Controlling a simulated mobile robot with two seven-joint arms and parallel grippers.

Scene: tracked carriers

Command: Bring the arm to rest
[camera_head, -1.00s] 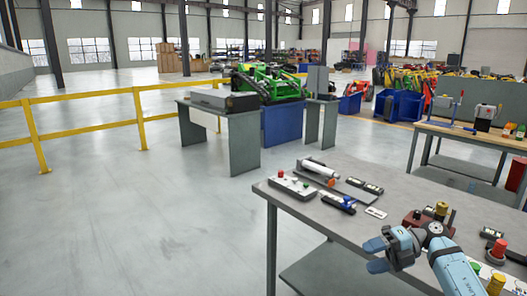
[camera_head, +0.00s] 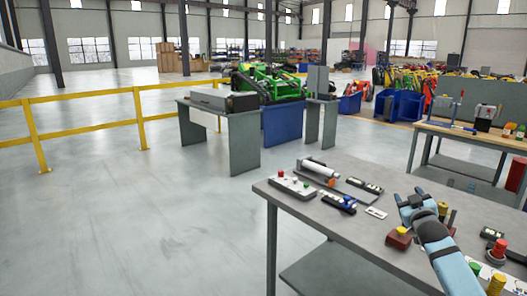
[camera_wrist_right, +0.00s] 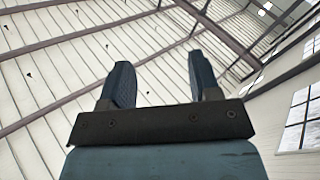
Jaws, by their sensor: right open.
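My right arm comes in from the lower right of the head view, over the grey workbench (camera_head: 300,217). Its right gripper (camera_head: 408,194) points up and away above the bench. In the right wrist view the gripper (camera_wrist_right: 160,82) has its two dark fingers apart with nothing between them. Behind them only the hall's ceiling and a window show. My left gripper is in neither view.
On the bench lie a control box (camera_head: 293,188), a white cylinder (camera_head: 318,168), a blue tool (camera_head: 338,203) and a red block (camera_head: 398,238). Yellow and red knobs stand near the arm. A wooden table (camera_head: 470,138) stands behind. The left floor is clear.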

